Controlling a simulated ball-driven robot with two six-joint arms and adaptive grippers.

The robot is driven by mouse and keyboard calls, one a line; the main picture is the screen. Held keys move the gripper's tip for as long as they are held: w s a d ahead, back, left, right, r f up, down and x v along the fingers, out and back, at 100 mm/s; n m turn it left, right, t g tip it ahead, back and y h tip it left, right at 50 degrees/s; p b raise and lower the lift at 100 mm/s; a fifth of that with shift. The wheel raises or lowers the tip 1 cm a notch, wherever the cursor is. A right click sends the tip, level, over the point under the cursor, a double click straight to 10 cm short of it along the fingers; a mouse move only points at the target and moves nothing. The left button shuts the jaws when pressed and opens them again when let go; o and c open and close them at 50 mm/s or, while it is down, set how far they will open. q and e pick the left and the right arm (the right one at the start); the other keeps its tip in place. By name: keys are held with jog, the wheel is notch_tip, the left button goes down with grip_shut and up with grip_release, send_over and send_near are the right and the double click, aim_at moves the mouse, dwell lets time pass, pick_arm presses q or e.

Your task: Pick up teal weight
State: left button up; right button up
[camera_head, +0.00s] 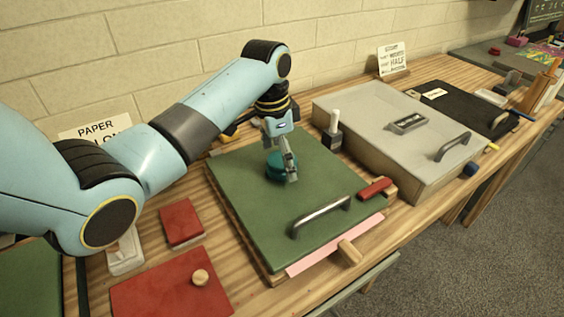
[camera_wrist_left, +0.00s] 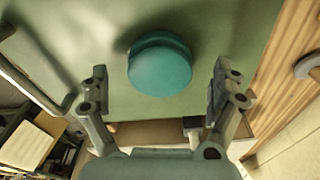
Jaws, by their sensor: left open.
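The teal weight (camera_head: 275,168) is a round, stepped disc sitting on the green lid (camera_head: 240,203) of a tray on the wooden bench. My left gripper (camera_head: 288,170) is above the lid, right at the weight, and partly covers it in the head view. In the left wrist view the weight (camera_wrist_left: 160,66) lies ahead of and between the two fingertips of the left gripper (camera_wrist_left: 160,92), which is open and spread wider than the weight. The fingers do not visibly touch it. My right gripper is not in view.
The green lid has a metal handle (camera_head: 320,214) near its front. A grey lidded box (camera_head: 362,110) stands to the right, with a dark bottle (camera_head: 332,138) beside it. Red blocks (camera_head: 181,222) lie to the left. A wall closes the back.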

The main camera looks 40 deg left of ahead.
pick_arm(q)
jog(key=shift+w+f, duration=0.15)
jog(key=shift+f, duration=0.65)
jog(key=c, duration=1.7)
jog(key=shift+r, duration=0.1)
jog(key=shift+c, duration=0.7)
